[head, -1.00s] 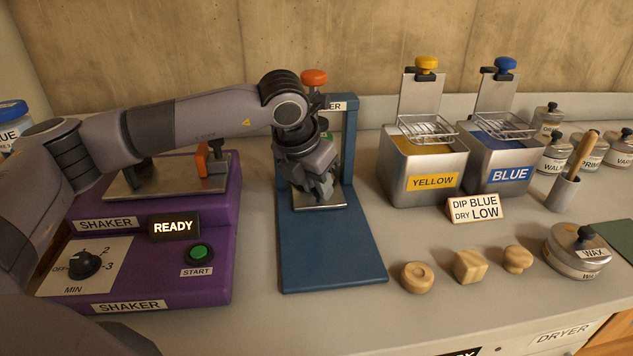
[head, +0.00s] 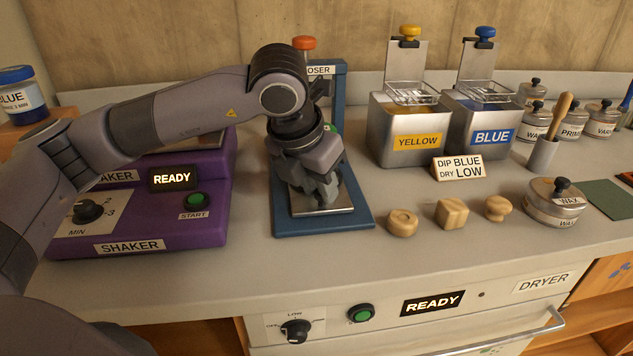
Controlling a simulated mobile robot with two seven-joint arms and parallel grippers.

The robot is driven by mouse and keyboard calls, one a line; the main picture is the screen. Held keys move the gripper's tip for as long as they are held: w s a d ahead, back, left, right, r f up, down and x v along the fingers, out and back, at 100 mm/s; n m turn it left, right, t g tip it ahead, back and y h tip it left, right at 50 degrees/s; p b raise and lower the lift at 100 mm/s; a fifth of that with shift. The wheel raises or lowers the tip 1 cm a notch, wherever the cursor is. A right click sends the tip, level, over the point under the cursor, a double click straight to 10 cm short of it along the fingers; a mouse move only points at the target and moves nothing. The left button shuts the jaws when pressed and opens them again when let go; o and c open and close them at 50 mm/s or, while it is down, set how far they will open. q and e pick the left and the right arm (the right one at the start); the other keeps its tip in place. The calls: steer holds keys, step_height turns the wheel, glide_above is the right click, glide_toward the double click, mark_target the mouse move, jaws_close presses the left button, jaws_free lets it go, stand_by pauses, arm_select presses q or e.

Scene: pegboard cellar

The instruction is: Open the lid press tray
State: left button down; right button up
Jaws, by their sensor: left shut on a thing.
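The lid press is a blue stand with a flat base (head: 358,217) and a rear frame (head: 340,88), marked with a label ending in "OSER". An orange knob (head: 304,43) tops it. Its tray is a silver plate (head: 338,203) low over the front part of the base, clear of the rear frame. My left gripper (head: 323,192) points down at the tray and is shut on a part of it. The gripped part is hidden by the fingers, and my arm covers the middle of the press. My right gripper is not in view.
A purple shaker (head: 165,232) stands left of the press. Yellow (head: 412,157) and blue (head: 488,145) dip tanks stand back right. Several wooden knobs, including a cube (head: 451,214), lie right of the base. A dryer (head: 430,320) is below the counter front.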

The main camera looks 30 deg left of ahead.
arm_select(q)
steer(key=shift+s+d, duration=0.2)
steer(key=shift+s, duration=0.05)
steer(key=c, duration=0.9)
jaws_free()
steer(key=v, duration=0.7)
